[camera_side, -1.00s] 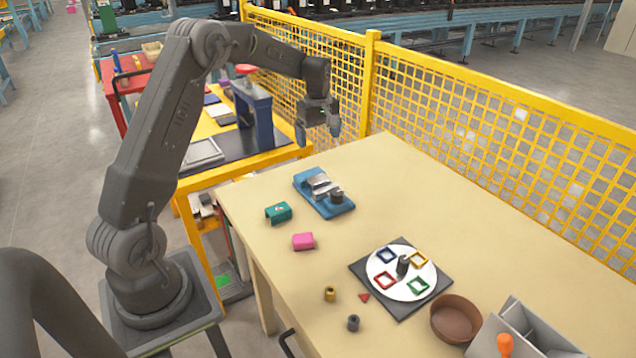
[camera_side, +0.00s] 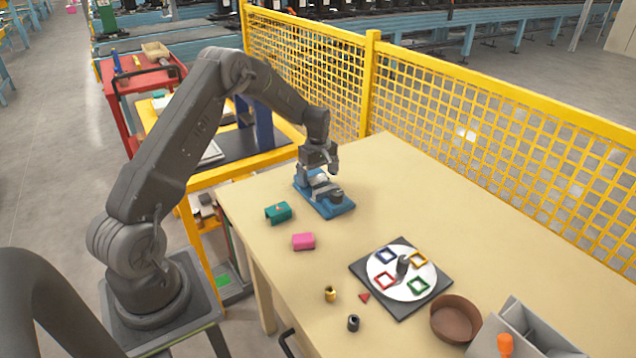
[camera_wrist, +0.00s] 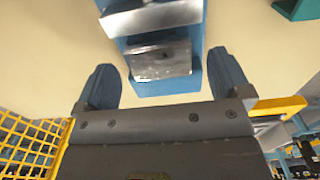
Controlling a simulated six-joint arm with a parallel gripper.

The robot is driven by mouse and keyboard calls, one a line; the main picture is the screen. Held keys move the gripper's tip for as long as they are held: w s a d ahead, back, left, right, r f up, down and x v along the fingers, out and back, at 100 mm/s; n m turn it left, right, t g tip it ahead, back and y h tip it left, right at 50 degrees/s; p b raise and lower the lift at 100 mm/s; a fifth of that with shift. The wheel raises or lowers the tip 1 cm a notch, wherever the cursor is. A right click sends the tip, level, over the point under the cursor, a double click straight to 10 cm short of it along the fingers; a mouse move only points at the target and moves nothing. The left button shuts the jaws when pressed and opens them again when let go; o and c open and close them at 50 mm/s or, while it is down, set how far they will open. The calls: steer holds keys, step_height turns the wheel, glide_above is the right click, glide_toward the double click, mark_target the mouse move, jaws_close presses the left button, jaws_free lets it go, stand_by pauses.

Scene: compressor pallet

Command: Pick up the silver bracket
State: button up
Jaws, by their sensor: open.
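The silver bracket (camera_wrist: 158,62) sits on the blue pallet (camera_side: 332,210) at the far left part of the table. In the side view, only part of the bracket (camera_side: 322,188) shows, under my gripper (camera_side: 320,168). In the wrist view, my gripper (camera_wrist: 166,85) is open, with one blue-grey finger on each side of the bracket. The bracket lies between the fingers in the picture, with gaps on both sides. I cannot tell how far above it the fingertips are.
A green block (camera_side: 278,212) and a pink block (camera_side: 303,241) lie left of the pallet. A round white plate (camera_side: 402,272) on a dark base and a brown bowl (camera_side: 455,318) are nearer the front. A yellow mesh fence (camera_side: 500,140) runs behind the table.

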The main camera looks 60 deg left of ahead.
steer(key=shift+f, duration=1.15)
steer(key=c, duration=1)
